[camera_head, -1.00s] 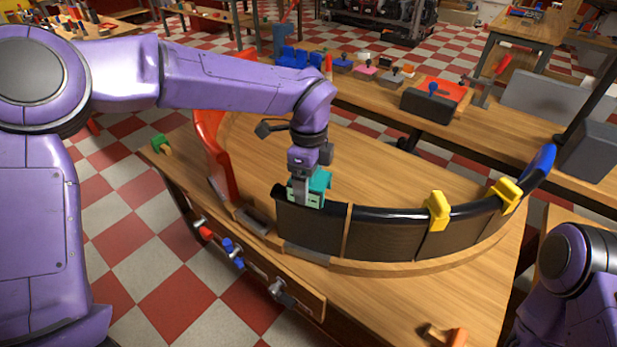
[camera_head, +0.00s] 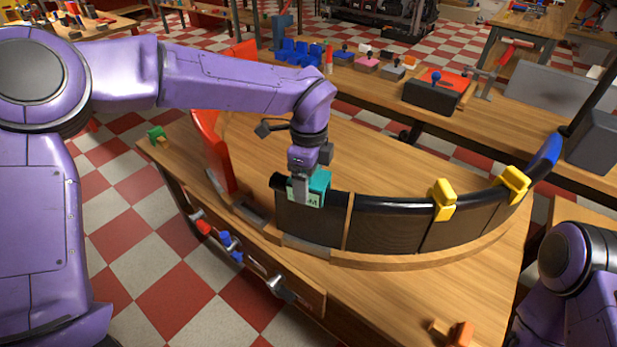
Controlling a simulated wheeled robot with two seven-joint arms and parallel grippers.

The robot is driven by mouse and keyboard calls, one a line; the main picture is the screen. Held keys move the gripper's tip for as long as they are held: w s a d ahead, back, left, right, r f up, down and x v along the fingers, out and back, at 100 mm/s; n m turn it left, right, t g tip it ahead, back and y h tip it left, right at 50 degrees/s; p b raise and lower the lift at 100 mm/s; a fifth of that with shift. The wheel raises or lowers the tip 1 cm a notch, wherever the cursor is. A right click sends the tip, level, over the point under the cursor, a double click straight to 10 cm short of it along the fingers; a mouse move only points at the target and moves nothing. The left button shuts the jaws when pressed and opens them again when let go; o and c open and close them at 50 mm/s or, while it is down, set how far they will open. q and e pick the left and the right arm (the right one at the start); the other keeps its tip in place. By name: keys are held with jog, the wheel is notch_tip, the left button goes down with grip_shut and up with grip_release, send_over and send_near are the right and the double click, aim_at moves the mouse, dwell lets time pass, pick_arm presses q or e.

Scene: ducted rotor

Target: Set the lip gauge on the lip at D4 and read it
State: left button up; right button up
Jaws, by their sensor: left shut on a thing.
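The duct is a curved wall of dark panels with a black rounded lip (camera_head: 376,207), standing on the wooden bench. A teal gauge block (camera_head: 318,186) with a pale lettered face sits at the lip's left end. My left gripper (camera_head: 302,190) is shut on the teal gauge from above. The gauge appears to be at the lip; whether it is fully seated I cannot tell. Two yellow clips (camera_head: 443,200) and (camera_head: 513,185) straddle the lip further right. My right arm shows at the lower right, but its gripper is out of view. No D4 mark is readable.
A red curved piece (camera_head: 213,150) stands left of the duct, and a blue one (camera_head: 547,150) ends it at right. Red and blue tools (camera_head: 230,247) hang at the bench's front edge. An orange-brown block (camera_head: 460,334) lies at the front right. Bench space behind the wall is clear.

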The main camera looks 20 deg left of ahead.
pick_arm(q)
jog(key=shift+f, duration=0.25)
jog(key=o, duration=1.1)
jog(key=shift+r, duration=0.15)
notch_tip(320, 180, up, 10)
jog(key=shift+r+b, duration=0.2)
jog(key=shift+b, duration=0.45)
